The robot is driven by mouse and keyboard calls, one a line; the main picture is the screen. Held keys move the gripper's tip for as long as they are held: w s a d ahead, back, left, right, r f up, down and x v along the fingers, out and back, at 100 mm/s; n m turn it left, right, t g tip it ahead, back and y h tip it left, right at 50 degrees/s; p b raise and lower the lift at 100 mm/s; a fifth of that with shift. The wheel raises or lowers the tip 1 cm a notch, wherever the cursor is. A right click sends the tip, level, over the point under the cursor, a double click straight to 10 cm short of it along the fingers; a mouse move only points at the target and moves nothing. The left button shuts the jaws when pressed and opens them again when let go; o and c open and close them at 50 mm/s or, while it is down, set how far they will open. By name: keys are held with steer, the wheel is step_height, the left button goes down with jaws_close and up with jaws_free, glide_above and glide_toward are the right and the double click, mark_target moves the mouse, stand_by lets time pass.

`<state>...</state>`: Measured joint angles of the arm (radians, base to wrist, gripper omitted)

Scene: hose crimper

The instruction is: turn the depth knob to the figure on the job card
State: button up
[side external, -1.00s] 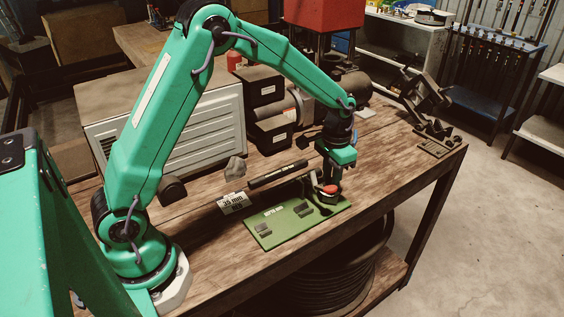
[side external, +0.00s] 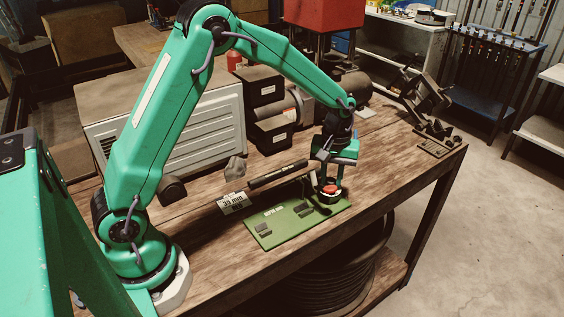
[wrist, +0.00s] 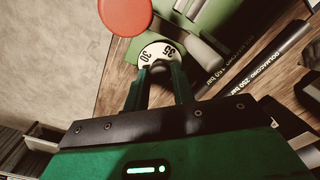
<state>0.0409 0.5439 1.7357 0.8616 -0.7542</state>
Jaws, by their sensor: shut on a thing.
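The depth knob's white dial (wrist: 160,52) shows in the wrist view with the figures 30 and 35 on its rim. My gripper (wrist: 161,72) is shut on the knob, one finger on each side. The fingers hide the knob's lower part, and I cannot tell which figure stands at the index mark. In the side view my gripper (side external: 326,178) points down over the far right end of the green panel (side external: 262,232), with the knob hidden there. The job card (side external: 232,203) leans left of the panel and reads 35 mm; its lower line is too small to read.
A red button (side external: 330,189) stands close by my fingers; it also shows in the wrist view (wrist: 125,15). A dark printed hose (side external: 278,175) lies behind the panel. Black blocks (side external: 272,135) stand farther back. The tabletop right of the panel is clear.

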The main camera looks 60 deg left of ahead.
mark_target(331, 180)
steer(key=shift+n, duration=0.3)
steer(key=o, duration=1)
step_height(331, 180, up, 7)
steer(key=shift+r, duration=0.4)
steer(key=shift+s+r, duration=0.1)
